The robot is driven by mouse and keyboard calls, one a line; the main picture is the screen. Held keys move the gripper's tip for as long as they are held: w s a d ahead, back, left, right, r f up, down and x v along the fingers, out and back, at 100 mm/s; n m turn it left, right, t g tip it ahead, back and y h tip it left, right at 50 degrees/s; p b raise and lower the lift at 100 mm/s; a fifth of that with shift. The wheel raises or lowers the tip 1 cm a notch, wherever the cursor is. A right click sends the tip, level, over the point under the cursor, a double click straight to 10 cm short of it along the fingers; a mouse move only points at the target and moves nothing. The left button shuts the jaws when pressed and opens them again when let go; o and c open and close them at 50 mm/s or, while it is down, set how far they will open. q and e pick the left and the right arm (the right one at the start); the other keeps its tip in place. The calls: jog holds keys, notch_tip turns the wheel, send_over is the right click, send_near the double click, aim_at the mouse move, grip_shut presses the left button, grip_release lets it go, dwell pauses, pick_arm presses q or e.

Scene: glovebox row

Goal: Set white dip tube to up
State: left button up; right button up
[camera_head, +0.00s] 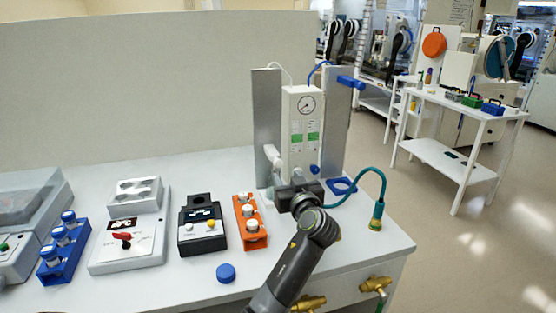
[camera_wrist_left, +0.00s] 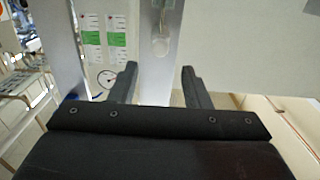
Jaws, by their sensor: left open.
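The white dip tube (camera_head: 272,157) is a pale, slanted piece low on the left metal plate of the upright apparatus (camera_head: 302,120). In the wrist view a pale rounded piece (camera_wrist_left: 160,46), apparently its end, shows against the metal plate, beyond the fingertips. My left gripper (camera_head: 297,181) is low in front of the apparatus, just right of and below the white piece. In the wrist view its two fingers (camera_wrist_left: 160,76) are apart with nothing between them. Whether a finger touches the tube I cannot tell. My right gripper is out of view.
A blue lever-like piece (camera_head: 350,82) sticks out at the top of the right plate. A green hose (camera_head: 376,182) arches on the right. An orange rack (camera_head: 250,221), a black meter (camera_head: 202,225) and a blue cap (camera_head: 226,272) stand left of my arm. Brass valves (camera_head: 376,284) line the front edge.

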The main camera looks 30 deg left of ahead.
aim_at(279, 163)
pick_arm(q)
jog(key=p+x, duration=0.1)
jog(key=x, duration=0.8)
jog(key=shift+w+a, duration=0.1)
jog(key=shift+w, duration=0.05)
jog(key=shift+r, duration=0.15)
grip_shut()
